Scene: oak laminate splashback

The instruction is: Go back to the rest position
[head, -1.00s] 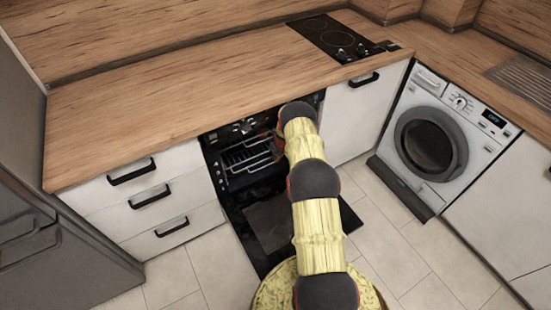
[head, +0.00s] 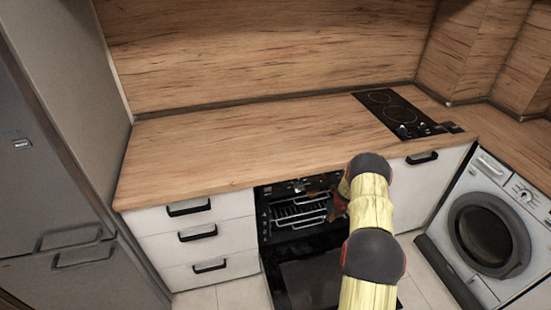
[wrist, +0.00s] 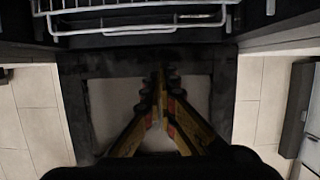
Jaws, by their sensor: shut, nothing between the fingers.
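My gripper (wrist: 160,82) is shut and empty in the wrist view, its two fingers meeting at the tips. It is over the lowered oven door (wrist: 96,100), with the oven's wire rack (wrist: 140,18) just ahead. In the head view my yellow and dark arm reaches down toward the open oven (head: 297,213).
A bare wooden worktop (head: 250,140) runs above the oven, with a black hob (head: 398,112) at its right. White drawers (head: 195,237) stand left, and a washing machine (head: 490,235) right. A grey fridge (head: 60,180) stands far left. Tiled floor (wrist: 30,120) lies beside the door.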

